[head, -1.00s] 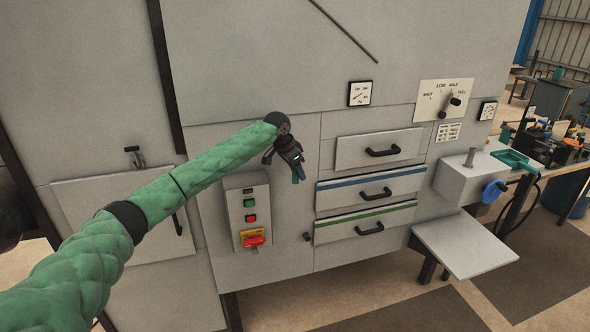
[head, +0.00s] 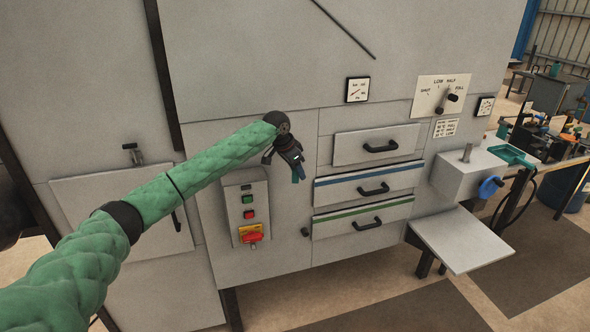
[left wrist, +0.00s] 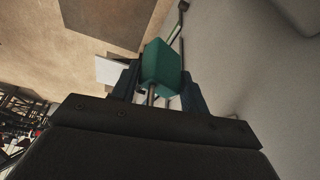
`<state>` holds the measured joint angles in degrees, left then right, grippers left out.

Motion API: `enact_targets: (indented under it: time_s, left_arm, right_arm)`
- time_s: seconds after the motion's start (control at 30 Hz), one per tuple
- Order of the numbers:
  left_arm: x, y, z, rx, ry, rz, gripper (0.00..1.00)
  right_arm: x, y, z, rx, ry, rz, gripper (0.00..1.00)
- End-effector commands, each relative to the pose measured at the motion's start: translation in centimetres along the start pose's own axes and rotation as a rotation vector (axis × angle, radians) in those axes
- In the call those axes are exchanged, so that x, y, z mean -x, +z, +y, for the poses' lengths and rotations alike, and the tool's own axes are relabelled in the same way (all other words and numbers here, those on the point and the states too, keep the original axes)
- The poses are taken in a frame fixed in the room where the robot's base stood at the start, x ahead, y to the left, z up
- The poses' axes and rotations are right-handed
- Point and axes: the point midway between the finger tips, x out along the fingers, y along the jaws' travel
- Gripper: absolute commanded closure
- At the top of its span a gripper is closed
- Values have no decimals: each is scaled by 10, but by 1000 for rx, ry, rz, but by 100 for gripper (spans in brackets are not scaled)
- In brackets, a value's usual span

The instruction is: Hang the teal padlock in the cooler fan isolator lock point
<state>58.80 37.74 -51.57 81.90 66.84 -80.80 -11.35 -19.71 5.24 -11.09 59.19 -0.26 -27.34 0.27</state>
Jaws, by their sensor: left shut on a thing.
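My left gripper (head: 297,173) is in front of the machine's grey front, above and right of the switch box. In the left wrist view it is shut on the teal padlock (left wrist: 161,67), whose body sits between the fingers, with metal shackle bars showing toward the wrist. In the head view the padlock is mostly hidden by the fingers. A red handle on a yellow plate (head: 250,236) sits low on the switch box; it looks like an isolator, but its label is unreadable and no lock hole can be made out. The padlock is apart from it. My right gripper is out of view.
The switch box (head: 247,209) also carries a green and a red button. Drawers with black handles (head: 368,188) lie to the right, with a small dark knob between. A pale shelf (head: 464,240) juts out at lower right. Space before the switch box looks clear.

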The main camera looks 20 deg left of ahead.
Motion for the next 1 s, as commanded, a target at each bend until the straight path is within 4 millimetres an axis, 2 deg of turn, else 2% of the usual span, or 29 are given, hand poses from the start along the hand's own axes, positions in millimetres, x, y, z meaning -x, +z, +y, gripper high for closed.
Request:
enact_targets:
  time_s: [0.03, 0.2, 0.63, 1.0]
  left_arm:
    - [2, -8, 7, -11, 6, 10, 83]
    - [3, -8, 10, -12, 7, 10, 83]
    - [6, 0, 32, -6, 3, 6, 83]
    - [3, 4, 33, -2, 1, 3, 83]
  right_arm:
    - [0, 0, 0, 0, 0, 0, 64]
    - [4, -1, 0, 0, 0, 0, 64]
    - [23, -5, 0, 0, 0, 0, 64]
    - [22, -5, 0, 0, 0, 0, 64]
